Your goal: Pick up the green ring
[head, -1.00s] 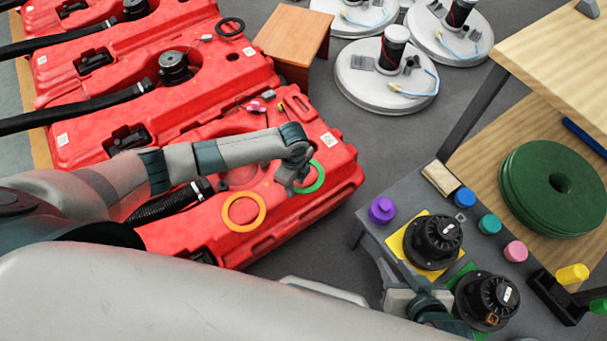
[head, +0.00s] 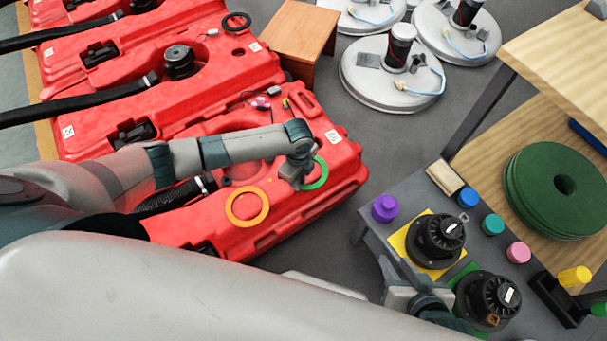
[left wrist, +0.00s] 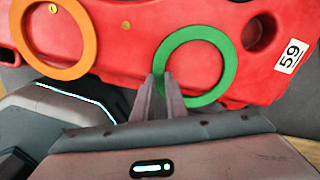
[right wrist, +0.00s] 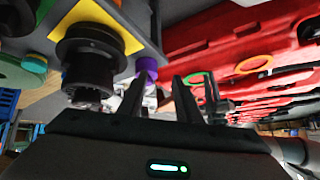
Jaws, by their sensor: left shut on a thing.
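The green ring (head: 321,174) is at the right end of the nearest red tank (head: 345,160). My left gripper (head: 303,184) is shut on the ring's left part, near its rim. In the left wrist view the closed fingers (left wrist: 160,82) meet the lower left of the green ring (left wrist: 231,62). I cannot tell whether the ring touches the tank or is slightly above it. My right gripper (right wrist: 157,82) is open and empty, its fingers apart, beside the grey bench.
An orange ring (head: 235,216) lies on the same tank, left of the green one. The grey bench (head: 395,236) holds black motors (head: 440,236) and several coloured caps. A wooden stool (head: 295,35) and round white scrubber parts (head: 385,80) stand behind. Grey floor separates tank and bench.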

